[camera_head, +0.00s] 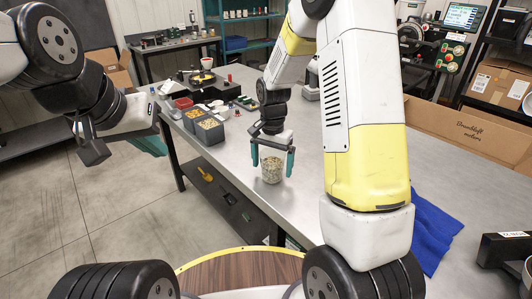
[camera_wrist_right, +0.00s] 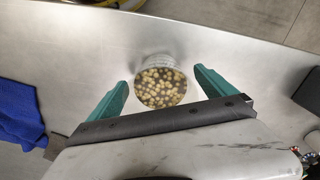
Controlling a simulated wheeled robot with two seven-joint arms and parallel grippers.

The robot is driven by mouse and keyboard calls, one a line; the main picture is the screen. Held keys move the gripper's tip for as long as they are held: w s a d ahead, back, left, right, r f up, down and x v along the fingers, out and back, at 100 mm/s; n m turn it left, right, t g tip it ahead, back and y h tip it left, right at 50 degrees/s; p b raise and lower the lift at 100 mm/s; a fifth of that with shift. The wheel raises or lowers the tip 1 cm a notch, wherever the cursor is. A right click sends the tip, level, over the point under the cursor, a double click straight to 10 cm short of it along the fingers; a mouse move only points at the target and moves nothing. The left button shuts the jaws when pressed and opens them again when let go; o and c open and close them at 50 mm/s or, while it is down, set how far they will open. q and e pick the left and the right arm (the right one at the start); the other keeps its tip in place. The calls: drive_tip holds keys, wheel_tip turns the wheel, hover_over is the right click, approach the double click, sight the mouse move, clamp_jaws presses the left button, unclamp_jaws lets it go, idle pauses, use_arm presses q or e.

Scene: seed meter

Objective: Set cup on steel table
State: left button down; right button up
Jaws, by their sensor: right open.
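A clear cup (camera_head: 271,170) of pale, round seeds appears to stand upright on the steel table (camera_head: 330,215), near its left edge. My right gripper (camera_head: 272,160) is open with its teal fingers on either side of the cup. In the right wrist view the cup (camera_wrist_right: 160,85) is between the open fingers (camera_wrist_right: 160,80), with visible gaps on both sides. My left gripper (camera_head: 150,144) hangs out over the floor, left of the table; its jaw opening is not clear from this angle.
Seed bins (camera_head: 210,129) and small parts stand at the far left of the table. A blue cloth (camera_head: 432,235) lies on the right, also seen in the wrist view (camera_wrist_right: 18,115). A cardboard box (camera_head: 470,130) is behind. Table between cup and bins is clear.

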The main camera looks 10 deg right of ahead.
wheel_tip(320, 180, up, 12)
drive_tip(key=s+d+r+n+t+y, duration=0.1)
drive_tip(key=s+r+n+t, duration=0.2)
drive_tip(key=s, duration=0.7)
drive_tip(key=s+d+r+n+t+y, duration=0.1)
drive_tip(key=s+d+r+n+t, duration=0.1)
drive_tip(key=s+r, duration=0.6)
drive_tip(key=s+n+t, duration=0.1)
drive_tip(key=s+n, duration=0.1)
drive_tip(key=s, duration=0.1)
drive_tip(key=shift+d, duration=0.15)
drive_tip(key=shift+r, duration=0.1)
